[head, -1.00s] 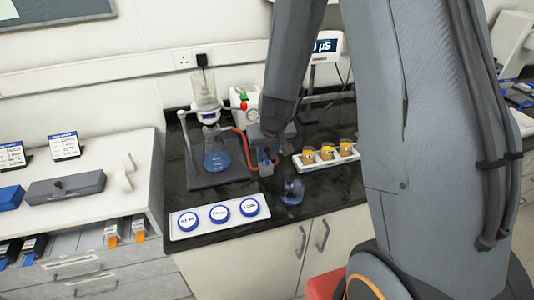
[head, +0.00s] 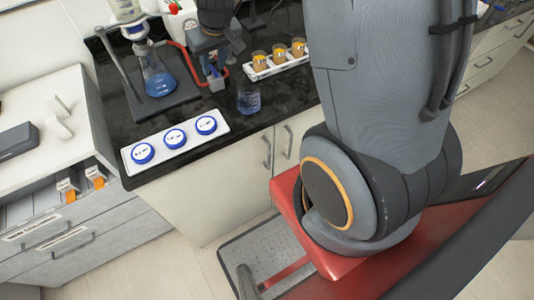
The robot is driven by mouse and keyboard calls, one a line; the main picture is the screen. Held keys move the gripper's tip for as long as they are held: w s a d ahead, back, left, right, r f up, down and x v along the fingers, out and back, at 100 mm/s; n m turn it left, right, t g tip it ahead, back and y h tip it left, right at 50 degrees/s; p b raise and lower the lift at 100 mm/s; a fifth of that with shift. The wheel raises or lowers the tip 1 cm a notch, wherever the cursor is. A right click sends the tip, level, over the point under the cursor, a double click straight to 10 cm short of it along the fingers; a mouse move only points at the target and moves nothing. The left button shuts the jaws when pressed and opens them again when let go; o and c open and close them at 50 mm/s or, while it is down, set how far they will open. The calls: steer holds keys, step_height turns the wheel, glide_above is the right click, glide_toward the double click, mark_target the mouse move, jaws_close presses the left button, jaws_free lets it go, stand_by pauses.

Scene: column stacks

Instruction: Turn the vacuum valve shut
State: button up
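The filter flask (head: 158,82) holds blue liquid and stands on a dark stand base at the back of the black bench. A red hose (head: 187,62) runs beside it toward my gripper. A white unit (head: 181,21) with a red knob (head: 174,8) is cut off by the top edge. I cannot tell which part is the vacuum valve. My gripper (head: 214,76) points down, right of the flask and behind a small clear beaker (head: 248,99). Its fingers are small and dark, so whether they are open or shut is unclear.
A white tray (head: 262,74) with several amber jars stands right of the gripper. A white holder (head: 156,151) with three blue-rimmed discs lies at the bench front. A pale drawer unit (head: 48,143) stands at left. Open floor (head: 210,258) lies before the bench.

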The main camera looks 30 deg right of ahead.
steer(key=shift+d+f+n+y+b, duration=0.15)
steer(key=shift+n+y+b, duration=0.55)
steer(key=shift+b, duration=2)
